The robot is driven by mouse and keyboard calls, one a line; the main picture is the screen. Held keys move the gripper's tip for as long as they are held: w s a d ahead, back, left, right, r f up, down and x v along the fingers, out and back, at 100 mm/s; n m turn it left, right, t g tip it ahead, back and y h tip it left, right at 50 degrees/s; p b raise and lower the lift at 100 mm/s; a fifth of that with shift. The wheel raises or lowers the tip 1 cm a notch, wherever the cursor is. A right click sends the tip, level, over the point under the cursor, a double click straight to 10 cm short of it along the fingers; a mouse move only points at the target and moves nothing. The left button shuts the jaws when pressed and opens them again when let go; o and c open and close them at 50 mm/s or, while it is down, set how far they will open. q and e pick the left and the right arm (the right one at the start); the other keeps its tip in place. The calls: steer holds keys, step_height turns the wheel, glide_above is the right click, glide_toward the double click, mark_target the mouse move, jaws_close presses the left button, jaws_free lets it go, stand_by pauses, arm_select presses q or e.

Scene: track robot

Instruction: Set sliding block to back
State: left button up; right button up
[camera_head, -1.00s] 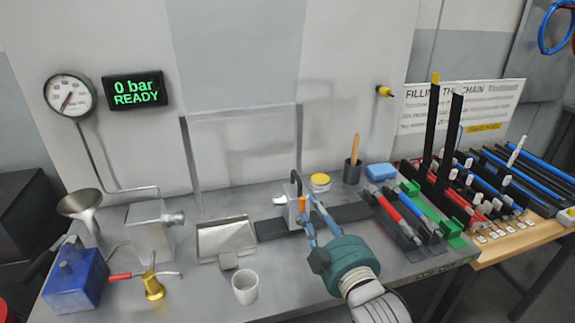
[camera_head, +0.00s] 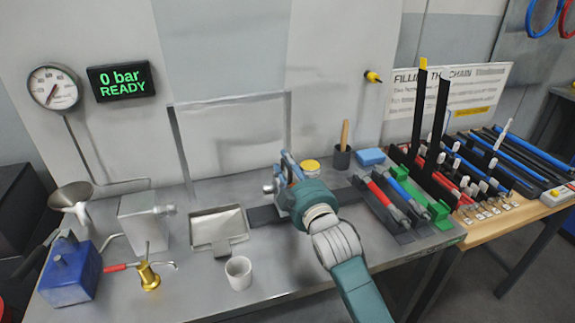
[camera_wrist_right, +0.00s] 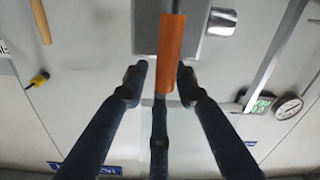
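The sliding block is a grey block with a round metal knob (camera_head: 268,187) on its left side, at the dark rail (camera_head: 262,216) mid-bench. My right gripper (camera_head: 288,168) is in front of it and hides most of it in the head view. In the right wrist view the grey block (camera_wrist_right: 200,35) is at the top, with an orange handle (camera_wrist_right: 171,50) pointing toward me. My right fingertips (camera_wrist_right: 160,80) are apart, one on each side of the handle's end. A gap shows on the left; contact on the right cannot be told. My left gripper is not in view.
A metal tray (camera_head: 218,231) and a white cup (camera_head: 239,272) stand left of my right arm. A yellow-lidded jar (camera_head: 310,168) and a dark pot (camera_head: 342,158) stand behind. Red and blue cylinders (camera_head: 383,195) lie to the right. The bench front has clear patches.

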jaws_close()
steer(key=shift+w+d, duration=0.1)
steer(key=shift+d, duration=0.15)
arm_select(q)
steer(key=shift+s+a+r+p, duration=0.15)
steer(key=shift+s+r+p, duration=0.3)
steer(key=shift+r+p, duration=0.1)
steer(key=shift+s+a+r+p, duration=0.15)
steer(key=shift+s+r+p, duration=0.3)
steer(key=shift+p, duration=0.1)
arm_select(e)
steer(key=w+d, duration=0.4)
steer(key=d, duration=0.9)
steer(key=shift+w+r, duration=0.15)
steer(key=shift+d, duration=0.1)
jaws_free()
steer(key=shift+d, duration=0.1)
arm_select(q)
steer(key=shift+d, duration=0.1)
arm_select(e)
steer(key=shift+d, duration=0.1)
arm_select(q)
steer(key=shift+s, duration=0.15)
